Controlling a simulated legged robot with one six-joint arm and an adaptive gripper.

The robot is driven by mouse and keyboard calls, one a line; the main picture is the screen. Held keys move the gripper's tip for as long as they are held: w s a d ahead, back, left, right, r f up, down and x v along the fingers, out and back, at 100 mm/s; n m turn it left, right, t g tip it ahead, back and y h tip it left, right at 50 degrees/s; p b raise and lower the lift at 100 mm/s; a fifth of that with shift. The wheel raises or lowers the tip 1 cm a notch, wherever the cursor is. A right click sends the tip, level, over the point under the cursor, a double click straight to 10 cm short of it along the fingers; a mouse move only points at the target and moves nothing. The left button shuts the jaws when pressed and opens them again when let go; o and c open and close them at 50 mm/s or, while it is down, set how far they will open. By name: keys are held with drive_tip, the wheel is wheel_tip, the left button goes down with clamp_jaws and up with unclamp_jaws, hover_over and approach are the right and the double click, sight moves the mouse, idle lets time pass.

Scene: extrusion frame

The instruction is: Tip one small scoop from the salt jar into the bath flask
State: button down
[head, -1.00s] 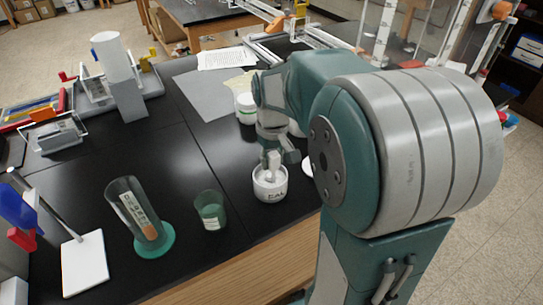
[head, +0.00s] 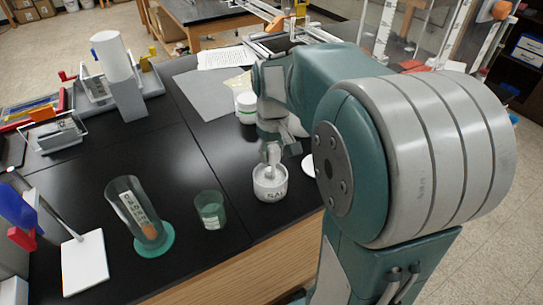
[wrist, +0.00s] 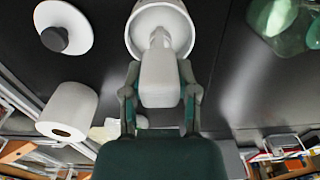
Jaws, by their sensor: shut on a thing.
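The salt jar (head: 270,187) is a small white open pot marked SAL, standing near the table's front edge. My gripper (wrist: 160,95) is shut on the pale block-like handle of the scoop (wrist: 160,75). The handle rises above the jar, and the scoop's lower end is inside the rim, so its bowl and any salt in it are hidden. The jar's rim (wrist: 133,30) shows at the top of the wrist view. A glass vessel with green liquid, apparently the bath flask (head: 210,212), stands left of the jar, with a pale label.
A tall labelled glass cylinder (head: 126,207) on a green base stands further left. A white lidded tub (head: 246,106) is behind the jar. A white lid (head: 308,166) lies to its right. Bare black tabletop (head: 150,155) lies behind the glassware.

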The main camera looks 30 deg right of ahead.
drive_tip(key=shift+r, duration=4.05)
drive_tip(key=shift+a, duration=0.15)
